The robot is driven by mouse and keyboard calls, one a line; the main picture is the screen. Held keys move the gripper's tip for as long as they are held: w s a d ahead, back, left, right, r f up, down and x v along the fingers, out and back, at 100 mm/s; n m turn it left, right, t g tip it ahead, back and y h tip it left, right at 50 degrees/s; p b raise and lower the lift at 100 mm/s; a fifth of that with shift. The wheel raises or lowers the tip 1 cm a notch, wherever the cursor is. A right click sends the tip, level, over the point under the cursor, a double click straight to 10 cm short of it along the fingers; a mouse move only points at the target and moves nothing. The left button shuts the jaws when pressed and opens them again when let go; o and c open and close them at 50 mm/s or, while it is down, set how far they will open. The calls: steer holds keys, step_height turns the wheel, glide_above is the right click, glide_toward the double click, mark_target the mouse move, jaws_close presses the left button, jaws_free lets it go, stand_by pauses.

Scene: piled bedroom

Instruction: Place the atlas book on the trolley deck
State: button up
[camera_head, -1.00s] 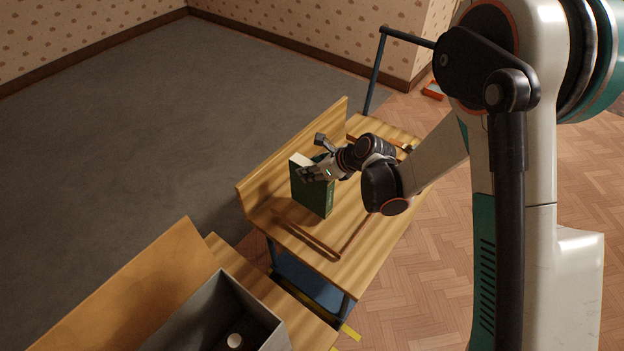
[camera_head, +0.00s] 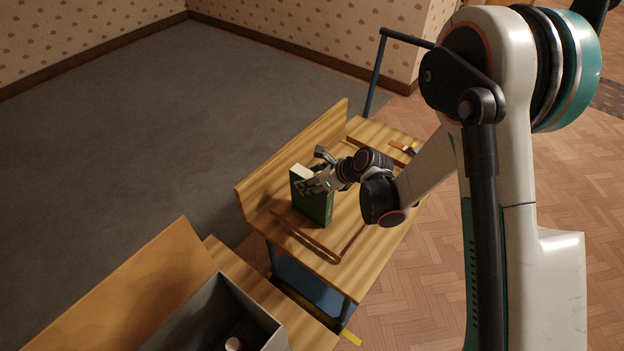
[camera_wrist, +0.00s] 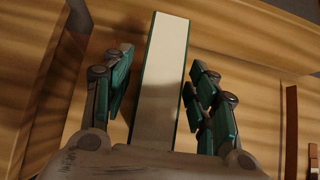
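The green atlas book (camera_head: 318,208) stands upright on the wooden trolley deck (camera_head: 350,217), between the tall back board and a thin brown strip. In the wrist view its pale page edge (camera_wrist: 163,75) runs up the middle between green covers. My gripper (camera_head: 313,186) is at the book's top, with one finger on each side of it. In the wrist view the gripper (camera_wrist: 160,95) is open: a gap shows between the left pad and the book, and a narrower one at the right pad. The book's lower contact with the deck is partly hard to make out.
A grey open box (camera_head: 262,313) with a small round pale thing inside stands on a wooden surface at the lower left. The trolley's blue handle (camera_head: 376,75) rises at the far end. A small orange-and-dark item (camera_head: 405,148) lies on the far deck.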

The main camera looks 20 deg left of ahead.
steer(key=shift+r, duration=0.15)
steer(key=p+v, duration=0.4)
steer(key=v, duration=0.8)
steer(key=shift+w, duration=0.1)
steer(key=s+d+r+n+t+h, duration=0.1)
steer(key=s+d+r+n+h, duration=0.1)
steer(key=d+r+n, duration=0.45)
steer(key=s+d+r+n+t+h, duration=0.1)
steer(key=s+d+r+n+h, duration=0.15)
steer(key=d+r, duration=0.6)
steer(key=s+d+r+n+h, duration=0.2)
steer(key=s+d+r+n, duration=0.1)
steer(key=s+d+n, duration=0.3)
steer(key=s+d+r+n+t+h, duration=0.1)
steer(key=s+d+r+n, duration=0.2)
steer(key=s+d+n, duration=0.4)
steer(key=shift+s+d+r+t+h, duration=0.35)
steer(key=shift+s+d, duration=0.25)
steer(key=shift+s, duration=0.6)
